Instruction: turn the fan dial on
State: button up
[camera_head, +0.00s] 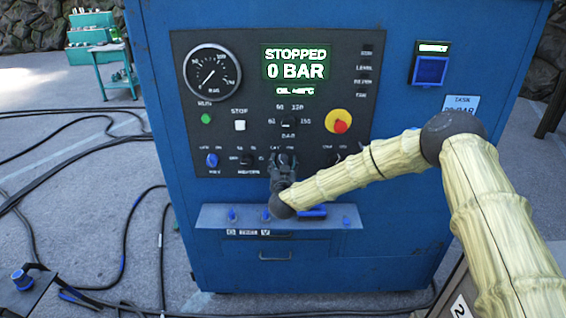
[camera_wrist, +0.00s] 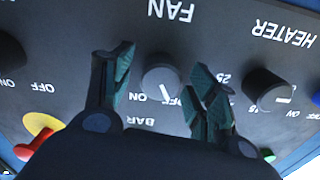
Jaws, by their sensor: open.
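The fan dial (camera_wrist: 160,82) is a round grey knob under the upside-down FAN label in the wrist view. Its white mark points down and slightly right, towards the OFF label rather than the ON label. My gripper (camera_wrist: 163,74) is open, with one finger on each side of the dial. Gaps show between the fingers and the knob, so it is not gripped. In the head view my gripper (camera_head: 284,163) is at the lower middle of the panel and hides the fan dial.
The dark heater dial (camera_wrist: 268,88) sits close to the right finger in the wrist view. A red emergency knob (camera_head: 340,125) and a blue knob (camera_head: 212,160) stick out of the panel. A shelf (camera_head: 335,222) with blue levers juts out below. The display (camera_head: 296,63) reads STOPPED, 0 BAR.

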jog(key=c, duration=1)
jog(key=shift+c, duration=0.2)
jog(key=shift+w+f+b, duration=0.1)
jog(key=shift+b, duration=0.35)
jog(key=shift+f+m+b, duration=0.15)
jog(key=shift+m+b, duration=0.55)
jog(key=shift+b, duration=0.05)
jog(key=m+b, duration=0.4)
jog(key=b, duration=0.1)
jog(key=shift+f+b, duration=0.1)
jog(key=shift+b, duration=0.2)
jog(key=m+b, duration=0.4)
jog(key=shift+r+m+b, duration=0.25)
jog(key=shift+m+b, duration=0.95)
jog(key=shift+b, duration=0.05)
